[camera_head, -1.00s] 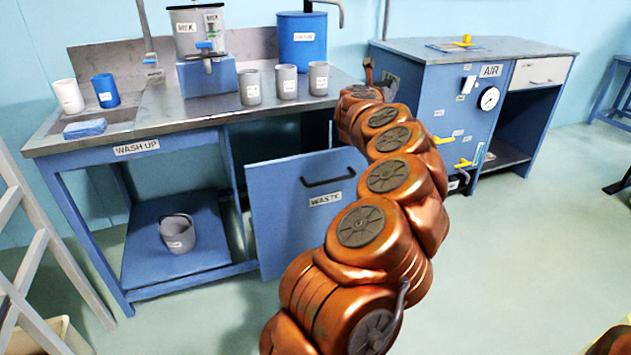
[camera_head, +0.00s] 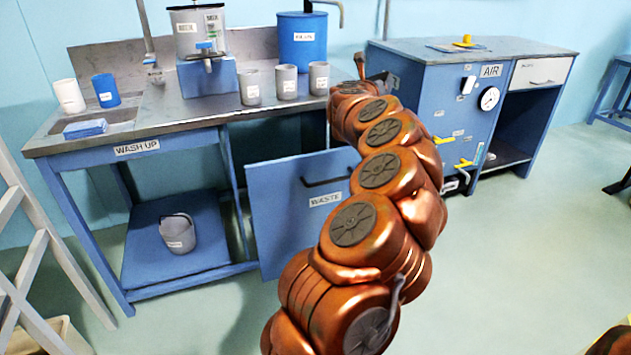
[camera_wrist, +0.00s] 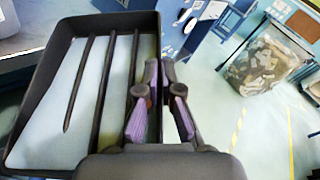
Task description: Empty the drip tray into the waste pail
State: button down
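The drip tray (camera_wrist: 60,50) fills the left of the wrist view, a dark shallow tray with bars across it and pale liquid-like contents. My gripper (camera_wrist: 160,66) has its purple-padded fingers on either side of the tray's right wall, and they look closed on it. In the head view my gripper (camera_head: 361,68) is mostly hidden behind my copper arm, near the bench's right end, and I cannot make out the tray there. A grey pail (camera_head: 178,236) with a handle and an unreadable label stands on the bench's lower shelf. A blue door labelled WASTE (camera_head: 280,218) stands open beside it.
The WASH UP bench (camera_head: 180,118) carries grey cups (camera_head: 286,82), a dispenser (camera_head: 198,34) and a blue container (camera_head: 302,40). A blue AIR cabinet (camera_head: 440,100) stands to the right. A wooden frame (camera_head: 25,262) stands at left. Open floor lies right of my arm.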

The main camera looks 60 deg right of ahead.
jog(key=shift+w+a+r+n+h+b, duration=0.25)
jog(key=shift+w+a+n+h+b, duration=0.25)
jog(key=shift+w+a+n+b, duration=0.35)
jog(key=shift+w+a+r+n+h+b, duration=0.2)
jog(key=shift+w+a+n+h+b, duration=0.35)
jog(key=shift+w+a, duration=0.45)
dwell(0.9)
jog(key=shift+w+a+n+h+b, duration=0.15)
jog(key=shift+w+a+n+h, duration=0.15)
jog(key=shift+w+n, duration=0.15)
jog(key=shift+w+a+n+h+b, duration=0.15)
jog(key=shift+w+a+n+h, duration=0.15)
jog(key=shift+w, duration=0.25)
dwell(0.5)
jog(key=shift+w+a+f+n+t+h, duration=0.1)
jog(key=shift+w+a+n+t+h, duration=0.3)
jog(key=shift+w+a+n, duration=0.25)
dwell(0.5)
jog(key=shift+w+a+r+n+h+p, duration=0.4)
jog(key=shift+w+a+n+p, duration=0.15)
jog(key=shift+w+n+p, duration=0.15)
dwell(0.3)
jog(key=shift+s+d+f+m+g+y+b, duration=0.2)
jog(key=shift+s+d+m+y+b, duration=0.2)
jog(key=shift+s+d+m, duration=0.2)
jog(key=shift+s+d+f+m+g+y+b, duration=0.15)
jog(key=shift+s+d+m+g+y+b, duration=0.1)
jog(key=shift+s+d+m+b, duration=0.25)
jog(key=shift+s, duration=0.15)
